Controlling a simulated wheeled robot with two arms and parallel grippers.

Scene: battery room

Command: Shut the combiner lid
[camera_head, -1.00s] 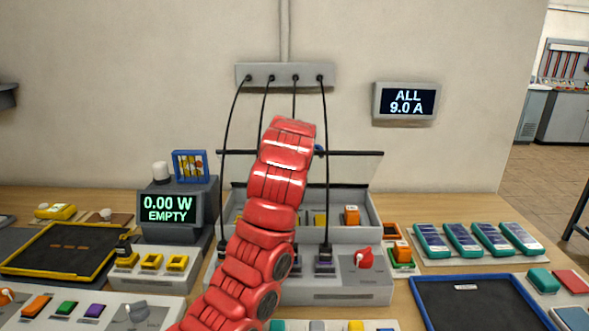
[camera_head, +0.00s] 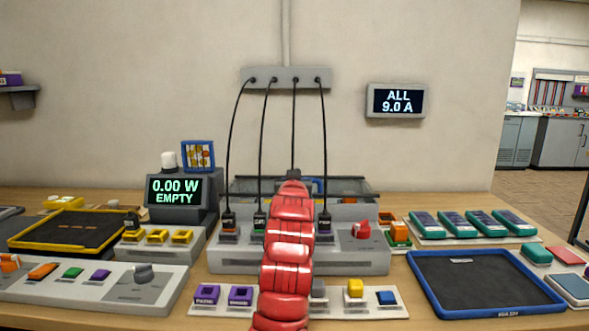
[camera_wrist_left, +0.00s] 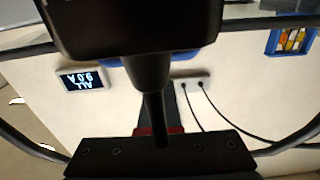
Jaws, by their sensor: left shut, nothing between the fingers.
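The grey combiner (camera_head: 355,262) stands on the bench in the middle of the head view, with cables plugged along its front. Its dark see-through lid (camera_head: 350,187) is low over the box behind the plugs, near flat. I cannot tell whether it is fully seated. My red left arm rises from the bottom and crosses the middle of the combiner, ending at the lid. It covers the lid's middle, and the fingertips are hidden there. In the left wrist view my left gripper (camera_wrist_left: 158,110) is shut with nothing in it. My right gripper is out of view.
Black cables run up to a wall box (camera_head: 288,78) behind the lid. A red knob (camera_head: 362,230) stands at the combiner's right. A display reading EMPTY (camera_head: 174,190) is at left. A blue-rimmed tray (camera_head: 413,283) is at right, and a module row (camera_head: 345,311) lies in front.

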